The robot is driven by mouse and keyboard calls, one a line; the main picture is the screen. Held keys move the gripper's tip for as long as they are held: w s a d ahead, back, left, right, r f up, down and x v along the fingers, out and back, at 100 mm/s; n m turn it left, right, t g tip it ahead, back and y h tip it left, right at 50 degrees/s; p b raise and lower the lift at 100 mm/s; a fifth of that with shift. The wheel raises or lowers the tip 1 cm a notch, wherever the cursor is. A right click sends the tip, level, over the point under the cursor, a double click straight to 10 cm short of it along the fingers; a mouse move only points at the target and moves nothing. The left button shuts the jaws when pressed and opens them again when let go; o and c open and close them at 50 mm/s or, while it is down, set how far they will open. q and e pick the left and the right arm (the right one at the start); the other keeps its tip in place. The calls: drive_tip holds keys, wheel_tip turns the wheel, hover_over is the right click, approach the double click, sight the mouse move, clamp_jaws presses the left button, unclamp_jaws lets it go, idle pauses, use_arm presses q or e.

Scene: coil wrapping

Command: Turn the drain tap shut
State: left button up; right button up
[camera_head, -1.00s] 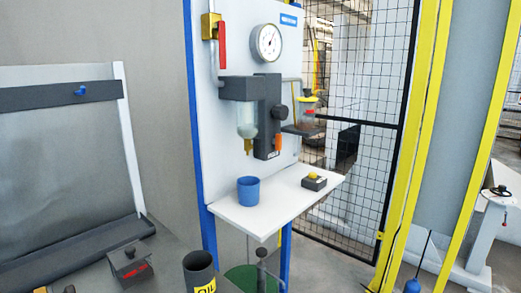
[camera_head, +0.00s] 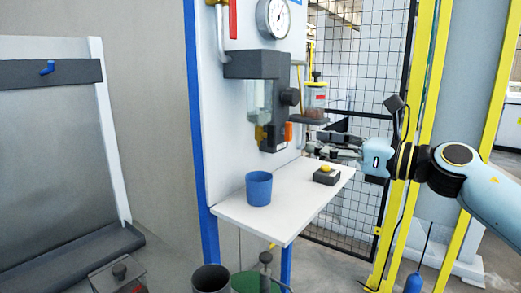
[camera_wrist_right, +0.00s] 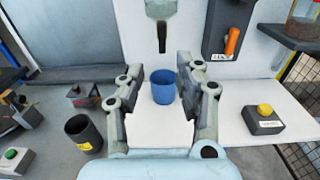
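The small brass-yellow drain tap (camera_head: 260,133) hangs under the clear bowl (camera_head: 259,101) of the panel unit. In the right wrist view the bowl (camera_wrist_right: 161,9) is cut by the top edge, and the tap (camera_wrist_right: 162,38) looks like a dark stem; its turn position cannot be told. My right gripper (camera_head: 322,142) comes in from the right, over the right end of the white shelf and apart from the tap. In the right wrist view its fingers (camera_wrist_right: 158,72) are spread and empty, with the tap beyond them. My left gripper is not in view.
A blue cup (camera_head: 258,188) stands on the white shelf (camera_head: 284,220) below the tap. A dark box with a yellow button (camera_head: 326,175) sits at the shelf's right. An orange handle (camera_head: 289,131) hangs right of the tap. A jar (camera_head: 315,97) stands on a small side ledge.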

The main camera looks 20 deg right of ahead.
sight(275, 135)
drive_tip(key=x, duration=0.3)
drive_tip(key=p+x, duration=0.1)
drive_tip(key=x, duration=0.2)
drive_tip(key=p+x, duration=0.1)
drive_tip(key=x, duration=0.2)
drive_tip(key=shift+w+d+r, duration=0.15)
drive_tip(key=shift+r, duration=0.2)
drive_tip(key=shift+w+a+f+p, duration=0.1)
drive_tip(key=shift+w+a+p, duration=0.25)
drive_tip(key=shift+w+a, duration=0.15)
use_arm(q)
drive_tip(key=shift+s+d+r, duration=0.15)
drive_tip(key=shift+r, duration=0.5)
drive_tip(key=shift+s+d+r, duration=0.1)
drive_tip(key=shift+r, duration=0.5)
use_arm(e)
drive_tip(key=shift+d, duration=0.1)
clamp_jaws()
